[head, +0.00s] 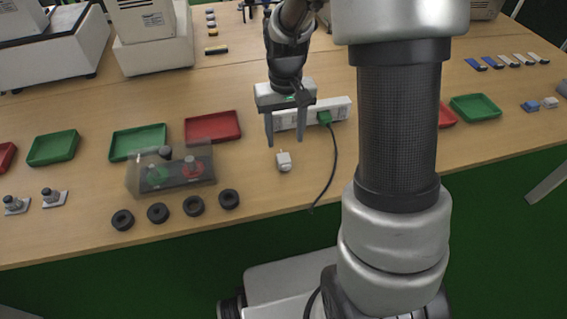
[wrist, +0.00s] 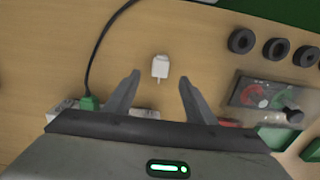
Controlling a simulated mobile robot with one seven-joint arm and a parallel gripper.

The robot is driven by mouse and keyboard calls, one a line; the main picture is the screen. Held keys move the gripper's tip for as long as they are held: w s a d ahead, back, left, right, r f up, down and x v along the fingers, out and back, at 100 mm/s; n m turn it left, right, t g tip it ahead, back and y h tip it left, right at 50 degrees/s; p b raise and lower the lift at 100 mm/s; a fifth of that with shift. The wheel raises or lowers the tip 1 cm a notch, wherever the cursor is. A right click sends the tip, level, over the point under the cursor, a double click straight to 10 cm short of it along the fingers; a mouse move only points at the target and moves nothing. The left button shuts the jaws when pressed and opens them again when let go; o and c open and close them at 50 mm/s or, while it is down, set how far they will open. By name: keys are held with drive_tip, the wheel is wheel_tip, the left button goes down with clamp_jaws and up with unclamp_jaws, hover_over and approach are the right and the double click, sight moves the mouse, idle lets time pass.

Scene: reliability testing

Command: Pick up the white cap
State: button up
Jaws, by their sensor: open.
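A small white block (head: 284,161), the only thing I see that could be the white cap, lies alone on the wooden table near its front edge. It looks like a plug, with a short narrow part at one end. My gripper (head: 285,141) is open and empty, fingers pointing down, above the table and just behind the block. In the wrist view the white block (wrist: 160,67) lies between the lines of the two fingers, slightly past the fingertips (wrist: 159,78). Nothing touches it.
A white power strip (head: 338,110) with a green plug (head: 324,117) lies behind the block; its black cable (head: 334,160) runs down at the right. A clear box (head: 170,175) and black rings (head: 229,199) stand left. Red (head: 213,127) and green trays (head: 138,142) lie behind.

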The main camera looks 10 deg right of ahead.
sight(284, 159)
wheel_tip(284, 159, down, 9)
drive_tip(key=shift+a+f+b, duration=0.1)
drive_tip(key=shift+b, duration=0.95)
drive_tip(key=shift+c, duration=0.4)
drive_tip(key=c, duration=1.1)
